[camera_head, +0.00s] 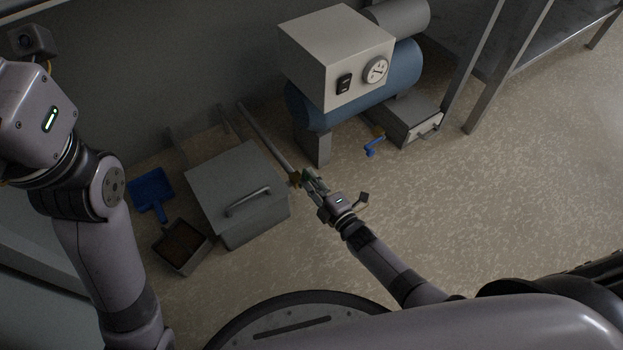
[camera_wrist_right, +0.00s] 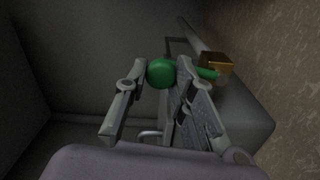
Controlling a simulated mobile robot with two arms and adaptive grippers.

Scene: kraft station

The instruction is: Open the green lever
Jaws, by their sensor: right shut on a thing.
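The green lever (camera_head: 306,174) sits on a brass valve (camera_head: 295,178) at the end of a grey pipe, left of the blue tank. In the right wrist view the lever's rounded green end (camera_wrist_right: 160,73) lies between the fingers, and its other part reaches the brass valve body (camera_wrist_right: 217,66) behind the right finger. My right gripper (camera_head: 311,179) is at the valve, shut on the green lever; in the wrist view its fingers (camera_wrist_right: 158,88) stand on either side of it. My left arm shows at the left, but its gripper is out of view.
A grey lidded box (camera_head: 238,175) with a handle stands just left of the valve. The blue compressor tank (camera_head: 355,95) has a blue lever (camera_head: 374,146).

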